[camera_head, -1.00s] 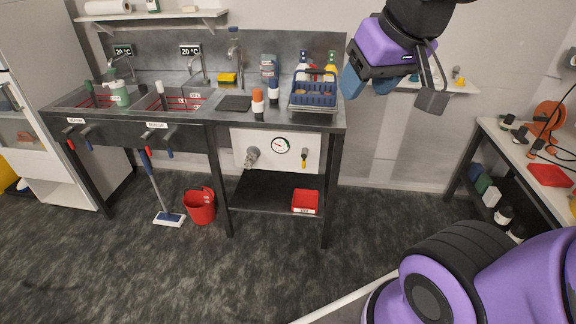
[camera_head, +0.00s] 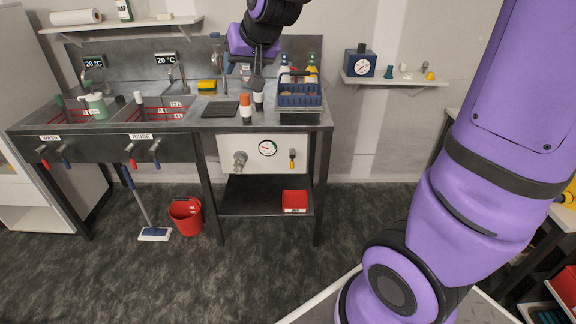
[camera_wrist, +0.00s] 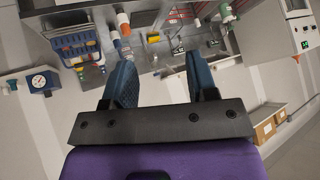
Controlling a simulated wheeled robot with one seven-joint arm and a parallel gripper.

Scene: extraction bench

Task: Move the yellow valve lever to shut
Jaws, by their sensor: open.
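The yellow valve lever (camera_head: 292,164) is small and hangs down below its valve stem on the white panel (camera_head: 226,147) under the bench, at the panel's right side. A round gauge (camera_head: 267,148) and a grey knob or fitting (camera_head: 240,160) sit to its left. My gripper (camera_head: 258,84) is above the bench top in the head view, up and left of the lever and well apart from it. In the wrist view its two blue fingers (camera_wrist: 163,82) are spread with nothing between them. The lever cannot be made out in the wrist view.
A blue bottle rack (camera_head: 300,99) and orange-capped bottles (camera_head: 246,108) stand on the bench above the panel. A red bucket (camera_head: 186,215) and a mop (camera_head: 154,234) stand on the floor. The floor before the panel is clear.

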